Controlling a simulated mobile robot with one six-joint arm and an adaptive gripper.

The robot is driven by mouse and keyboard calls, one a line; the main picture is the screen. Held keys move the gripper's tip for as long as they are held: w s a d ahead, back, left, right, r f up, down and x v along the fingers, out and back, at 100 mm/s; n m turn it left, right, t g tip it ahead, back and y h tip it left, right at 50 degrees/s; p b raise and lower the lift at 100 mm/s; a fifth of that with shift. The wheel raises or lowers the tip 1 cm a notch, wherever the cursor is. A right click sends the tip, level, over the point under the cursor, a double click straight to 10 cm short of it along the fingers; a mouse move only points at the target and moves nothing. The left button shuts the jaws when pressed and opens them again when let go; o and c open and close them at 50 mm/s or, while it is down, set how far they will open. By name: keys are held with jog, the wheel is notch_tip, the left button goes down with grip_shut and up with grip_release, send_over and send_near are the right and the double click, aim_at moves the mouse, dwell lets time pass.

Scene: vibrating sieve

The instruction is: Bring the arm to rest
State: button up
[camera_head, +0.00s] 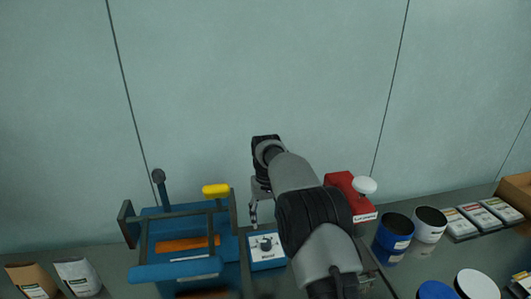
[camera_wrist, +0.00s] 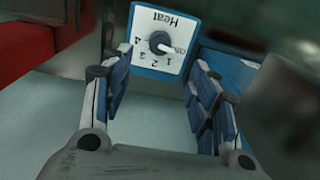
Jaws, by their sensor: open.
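My gripper (camera_head: 253,212) hangs down at the end of my raised arm, in front of the wall and over a small white and blue dial panel (camera_head: 265,247). In the wrist view my gripper (camera_wrist: 160,100) is open, with its two fingers apart and nothing between them. The dial panel, marked "Heat" (camera_wrist: 160,38), shows upside down beyond the fingertips. Its dark round knob (camera_wrist: 160,41) is clear of both fingers. I cannot tell the exact distance from the fingers to the panel.
A blue machine frame (camera_head: 180,272) with a yellow knob (camera_head: 216,190) stands left of the panel. A red device (camera_head: 345,192) is just right of my arm. Tubs (camera_head: 393,232) and packets (camera_head: 480,217) stand further right; pouches (camera_head: 78,276) stand at far left.

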jog(key=s+d+r+m+t, duration=0.1)
jog(key=s+d+r, duration=0.4)
jog(key=s+r, duration=0.5)
jog(key=s+d+r+t, duration=0.1)
jog(key=s+d+r, duration=0.3)
jog(key=s+r, duration=0.6)
jog(key=s+d+f+t, duration=0.1)
jog(key=s+d, duration=0.1)
jog(key=s, duration=0.9)
jog(key=s+d+f+m+t, duration=0.1)
jog(key=s+d, duration=0.1)
jog(key=s, duration=0.9)
jog(key=shift+s+d+f+t, duration=0.3)
jog(key=shift+d, duration=0.05)
jog(key=shift+c, duration=0.4)
